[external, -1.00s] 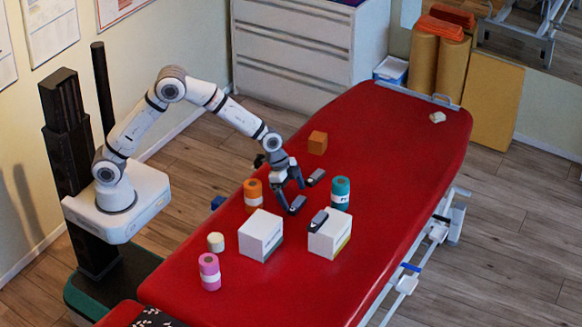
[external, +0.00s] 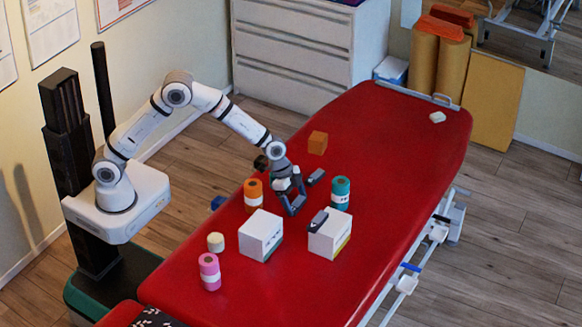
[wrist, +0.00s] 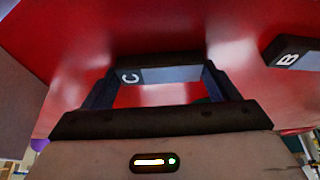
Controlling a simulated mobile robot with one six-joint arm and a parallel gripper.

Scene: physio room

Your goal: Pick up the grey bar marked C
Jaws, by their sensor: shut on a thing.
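The grey bar marked C (wrist: 165,75) spans the gap between my two fingers in the wrist view, with its white letter at the left end. My gripper (external: 293,206) is shut on this bar, low over the red couch. In the external view the fingers partly cover the bar, and I cannot tell whether it touches the couch.
Another dark bar (external: 319,220) lies on the right white box (external: 330,239). The left white box (external: 261,235), an orange roll (external: 253,194) and a teal roll (external: 340,192) stand close around my gripper. The far couch (external: 400,140) is mostly clear.

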